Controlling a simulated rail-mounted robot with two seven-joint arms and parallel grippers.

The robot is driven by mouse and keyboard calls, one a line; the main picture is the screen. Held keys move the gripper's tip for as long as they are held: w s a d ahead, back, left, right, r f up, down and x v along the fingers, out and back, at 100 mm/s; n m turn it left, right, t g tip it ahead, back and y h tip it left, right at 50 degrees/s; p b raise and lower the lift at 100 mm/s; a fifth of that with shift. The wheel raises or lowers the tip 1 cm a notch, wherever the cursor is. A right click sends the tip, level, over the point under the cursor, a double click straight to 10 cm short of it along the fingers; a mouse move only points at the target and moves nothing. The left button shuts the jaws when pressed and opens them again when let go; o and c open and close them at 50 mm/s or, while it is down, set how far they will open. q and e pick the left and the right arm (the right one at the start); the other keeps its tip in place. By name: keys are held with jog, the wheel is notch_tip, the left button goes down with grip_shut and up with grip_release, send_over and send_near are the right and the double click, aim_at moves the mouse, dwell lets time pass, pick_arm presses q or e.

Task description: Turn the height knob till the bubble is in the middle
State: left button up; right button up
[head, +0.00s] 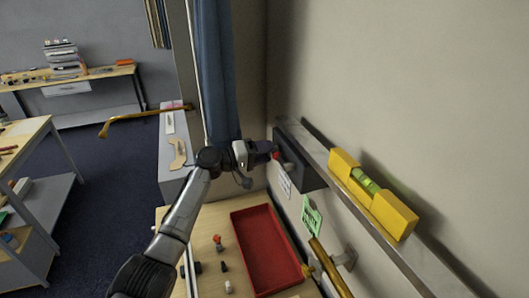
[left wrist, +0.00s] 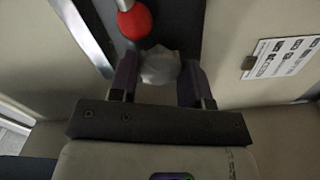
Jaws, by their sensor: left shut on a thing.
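My left gripper (head: 268,150) reaches the dark bracket (head: 300,160) under the metal rail on the wall. In the left wrist view the gripper (left wrist: 158,82) is shut on a pale grey faceted knob (left wrist: 160,66), with one finger on each side. A red ball (left wrist: 134,22) sits just beyond the knob. A yellow spirit level (head: 398,215) rests on the rail, sloping down to the right in the picture. Its green vial (head: 366,181) shows, but the bubble is too small to place. My right gripper is not in view.
A red tray (head: 236,230) lies on the wooden bench below, with several small parts beside it. A green card (head: 312,215) and a brass rod (head: 330,268) are on the wall side. A blue curtain (head: 217,75) hangs behind my left gripper. A printed label (left wrist: 283,57) is beside the bracket.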

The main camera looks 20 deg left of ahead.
pick_arm(q)
jog(key=shift+c, duration=0.8)
jog(key=shift+n, duration=0.4)
jog(key=shift+r+n+p, duration=0.1)
jog(key=shift+n+p, duration=1.25)
jog(key=shift+n, duration=2.75)
jog(key=o, duration=0.9)
